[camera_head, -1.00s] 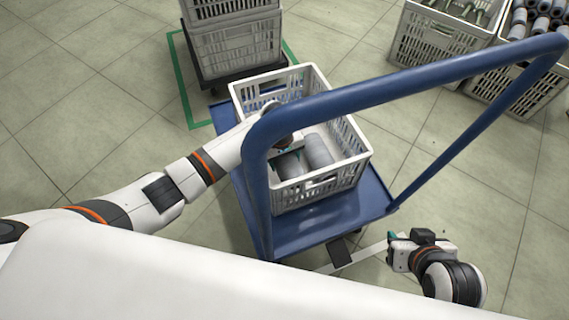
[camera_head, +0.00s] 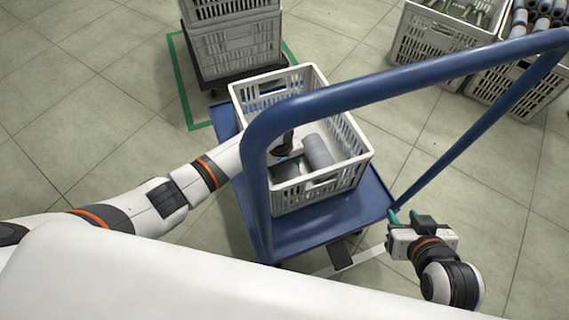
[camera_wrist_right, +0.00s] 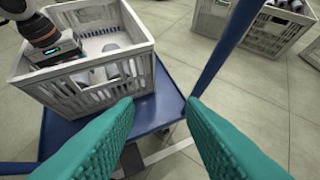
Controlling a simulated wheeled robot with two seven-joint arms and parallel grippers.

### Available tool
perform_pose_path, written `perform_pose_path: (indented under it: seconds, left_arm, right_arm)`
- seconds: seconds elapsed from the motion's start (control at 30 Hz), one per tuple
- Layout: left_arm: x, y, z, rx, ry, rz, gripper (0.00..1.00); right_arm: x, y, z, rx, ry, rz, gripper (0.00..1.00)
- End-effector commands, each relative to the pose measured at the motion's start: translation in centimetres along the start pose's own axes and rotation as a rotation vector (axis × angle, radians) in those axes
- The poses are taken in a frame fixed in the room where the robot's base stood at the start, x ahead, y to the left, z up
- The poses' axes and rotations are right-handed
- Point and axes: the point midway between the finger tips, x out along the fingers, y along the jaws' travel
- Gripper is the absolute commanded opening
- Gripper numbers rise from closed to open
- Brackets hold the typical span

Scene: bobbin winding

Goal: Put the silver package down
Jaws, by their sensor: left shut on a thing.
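A white crate (camera_head: 354,172) stands on a blue cart. My left arm reaches over its left wall. The left gripper (camera_head: 284,156) is inside the crate, partly hidden by the cart's handle and the crate, and is shut on a silver package (camera_head: 286,171). Whether that package touches the crate floor I cannot tell. Another silver-grey package (camera_head: 318,151) lies beside it. The left gripper also shows at upper left in the right wrist view (camera_wrist_right: 62,52). My right gripper (camera_head: 404,215) is open and empty, with teal fingers, outside the crate near the cart's right corner.
The blue handle (camera_head: 400,85) arches over the crate. The blue cart deck (camera_head: 330,220) shows around it. Stacked grey crates (camera_head: 236,48) stand behind inside green floor tape. Crates with green-ended parts (camera_head: 440,35) and grey rolls (camera_head: 530,85) stand at upper right.

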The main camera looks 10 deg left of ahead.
Motion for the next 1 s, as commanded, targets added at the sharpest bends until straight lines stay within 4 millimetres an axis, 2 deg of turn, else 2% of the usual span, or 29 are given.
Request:
perform_pose_path:
  seconds: [0.07,0.1,0.13,0.43,0.6,0.87,1.0]
  left_arm:
    - [-0.1,-0.1,0.0,0.000,-0.001,-0.002,0.33]
    - [0.0,0.0,0.0,0.000,0.000,0.000,0.69]
    - [0.0,0.0,0.0,0.000,0.000,0.000,0.72]
    - [-0.2,0.0,0.0,0.001,-0.001,0.000,0.72]
    - [-1.7,-0.2,0.0,0.001,0.000,-0.001,0.72]
    - [-4.6,-0.1,0.1,0.000,-0.001,0.000,0.72]
    - [-6.8,-0.2,0.0,0.000,-0.001,-0.002,0.72]
  right_arm:
    - [0.0,0.0,0.0,0.000,-0.001,0.000,0.36]
    - [0.0,0.0,0.0,0.000,-0.001,0.000,0.36]
    - [0.0,0.0,0.0,0.000,-0.002,0.000,0.36]
    - [0.0,0.0,0.1,0.000,-0.002,0.000,0.36]
    - [-0.2,0.0,-0.1,0.000,0.017,0.000,0.36]
    - [-2.5,-0.7,-5.3,0.007,0.321,-0.017,0.36]
    - [-4.6,-1.1,-7.7,0.013,0.484,-0.025,0.36]
